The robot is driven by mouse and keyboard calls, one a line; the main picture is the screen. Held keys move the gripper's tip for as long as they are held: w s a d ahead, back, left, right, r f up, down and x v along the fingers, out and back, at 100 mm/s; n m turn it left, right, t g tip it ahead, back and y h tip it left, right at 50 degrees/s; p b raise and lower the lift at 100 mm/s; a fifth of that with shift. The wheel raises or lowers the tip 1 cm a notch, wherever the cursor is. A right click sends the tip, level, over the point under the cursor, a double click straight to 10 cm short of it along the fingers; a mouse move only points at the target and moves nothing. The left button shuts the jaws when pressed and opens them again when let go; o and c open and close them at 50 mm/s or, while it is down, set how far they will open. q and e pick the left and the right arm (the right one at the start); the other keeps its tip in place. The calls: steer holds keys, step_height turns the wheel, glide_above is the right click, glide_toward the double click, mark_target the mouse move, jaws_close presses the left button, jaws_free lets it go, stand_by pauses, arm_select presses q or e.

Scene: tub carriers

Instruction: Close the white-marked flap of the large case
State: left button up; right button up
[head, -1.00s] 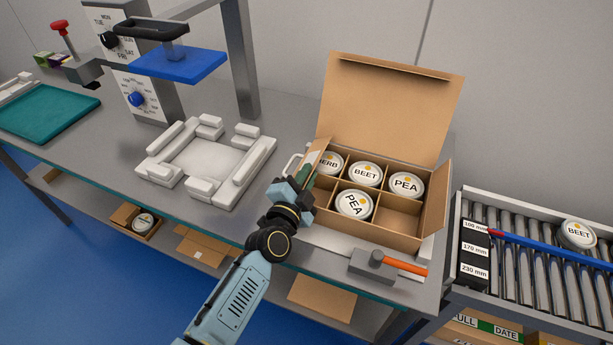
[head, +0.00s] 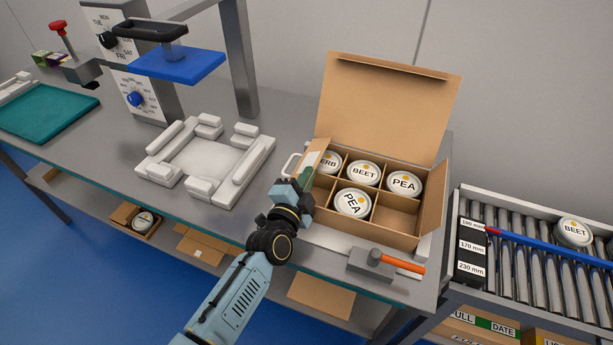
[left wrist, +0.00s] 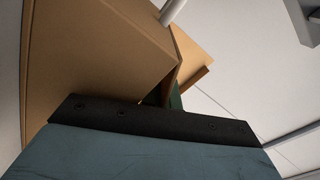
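The large case (head: 372,233) is an open brown carton with dividers on the bench. It holds several white tubs, labelled BEET (head: 364,172), PEA (head: 404,183), PEA (head: 352,202) and one partly hidden, ending in ERB. Its front right compartment is empty. The tall back flap (head: 388,105) stands up and the right flap (head: 435,205) is raised. The left flap (head: 312,158) stands up beside a pale and green patch, perhaps its marking. My left gripper (head: 303,183) is at this left flap, partly covering it; contact and finger opening are unclear. The left wrist view shows brown cardboard (left wrist: 95,60) close up. My right gripper is out of view.
A white fixture (head: 205,165) stands to the left, below a blue press plate (head: 178,64). A roller conveyor (head: 530,265) with a BEET tub is at right.

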arm_select(q)
steer(key=shift+o, duration=0.9)
steer(key=shift+a+r+n+b, duration=0.1)
steer(key=shift+a+n+b, duration=0.05)
steer(key=shift+n+b, duration=0.4)
steer(key=shift+n+g, duration=0.25)
steer(key=shift+g, duration=0.05)
steer(key=v, duration=0.4)
steer(key=p+v, duration=0.1)
steer(key=v, duration=0.8)
steer(key=shift+s+f+p, duration=0.3)
steer(key=shift+s, duration=0.1)
steer(key=s+a+f+n+g, duration=0.2)
steer(key=s+f+g, duration=0.1)
steer(key=f, duration=0.4)
steer(key=s+a+f+n+g+y+b, duration=0.1)
steer(key=s+a+f+n+g, duration=0.1)
steer(key=f, duration=0.6)
steer(key=s+a+f+n+g+y+b, duration=0.1)
steer(key=s+f+n+g, duration=0.1)
steer(key=s+f+g, duration=0.2)
step_height(320, 180, down, 4)
steer(key=shift+s+a+r+n, duration=0.15)
steer(key=shift+s+a+n, duration=0.25)
steer(key=shift+s, duration=0.35)
